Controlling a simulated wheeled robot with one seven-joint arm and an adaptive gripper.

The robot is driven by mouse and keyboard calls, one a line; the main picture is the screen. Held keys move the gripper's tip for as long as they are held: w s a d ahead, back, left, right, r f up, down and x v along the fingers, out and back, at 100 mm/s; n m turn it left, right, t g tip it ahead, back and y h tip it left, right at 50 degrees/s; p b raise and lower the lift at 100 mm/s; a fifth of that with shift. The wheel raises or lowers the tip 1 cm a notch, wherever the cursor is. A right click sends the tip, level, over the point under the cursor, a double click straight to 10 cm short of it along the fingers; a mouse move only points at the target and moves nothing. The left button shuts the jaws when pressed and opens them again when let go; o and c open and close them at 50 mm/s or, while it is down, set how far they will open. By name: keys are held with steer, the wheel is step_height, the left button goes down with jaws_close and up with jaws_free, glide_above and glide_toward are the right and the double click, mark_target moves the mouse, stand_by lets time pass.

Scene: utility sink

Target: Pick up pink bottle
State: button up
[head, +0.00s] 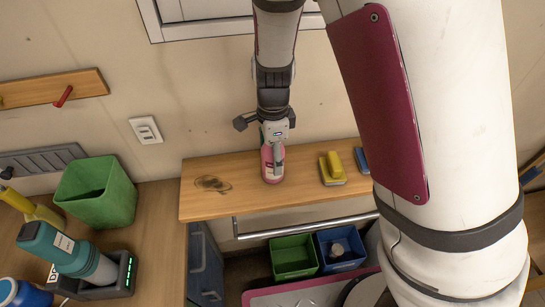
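The pink bottle (268,170) stands upright on the wooden shelf against the wall in the head view. My gripper (277,152) points down over it from above. A grey finger shows in front of the bottle's upper part, and the bottle's top is hidden by the gripper. The other finger is not clearly visible. I cannot tell whether the fingers touch the bottle or are closed on it.
A yellow sponge or brush (332,168) and a blue item (361,159) lie right of the bottle. A dark stain (213,184) marks the shelf to its left. A metal rail (300,223) runs below. A green bin (95,192) and teal tool (65,250) stand at left.

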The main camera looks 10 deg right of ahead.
steer(key=c, duration=1.1)
steer(key=shift+r, duration=0.1)
